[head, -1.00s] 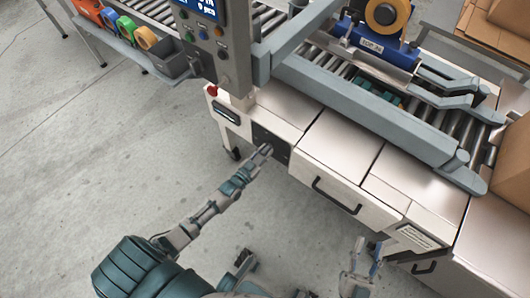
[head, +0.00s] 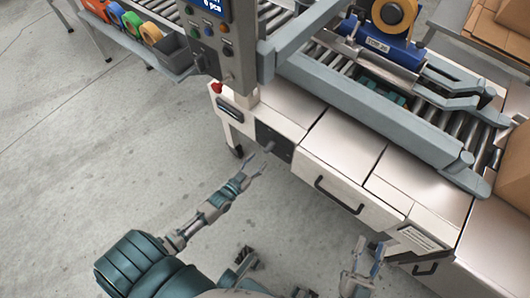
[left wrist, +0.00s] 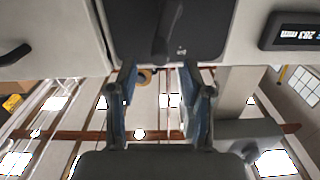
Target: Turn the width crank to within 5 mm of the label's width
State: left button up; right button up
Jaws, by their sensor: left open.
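The width crank (head: 269,147) is a small dark handle on a black plate (head: 281,152) on the white machine's front. It also shows in the left wrist view (left wrist: 166,38) at top centre. A display (left wrist: 298,32) beside it seems to read 283 mm; in the head view the display (head: 230,111) is too small to read. My left gripper (head: 255,166) is open, just short of the crank and apart from it. In the left wrist view its fingers (left wrist: 158,75) are spread below the handle with nothing between them. My right gripper (head: 368,255) is open and empty at lower right.
A control panel (head: 210,40) with buttons and a red knob (head: 217,87) stands above the crank. A drawer handle (head: 338,196) juts out to its right. Cardboard boxes (head: 515,165) stand at far right. The floor (head: 100,170) at left is clear.

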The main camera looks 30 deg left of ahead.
pick_arm(q)
jog(key=s, duration=0.5)
jog(key=shift+a, duration=0.2)
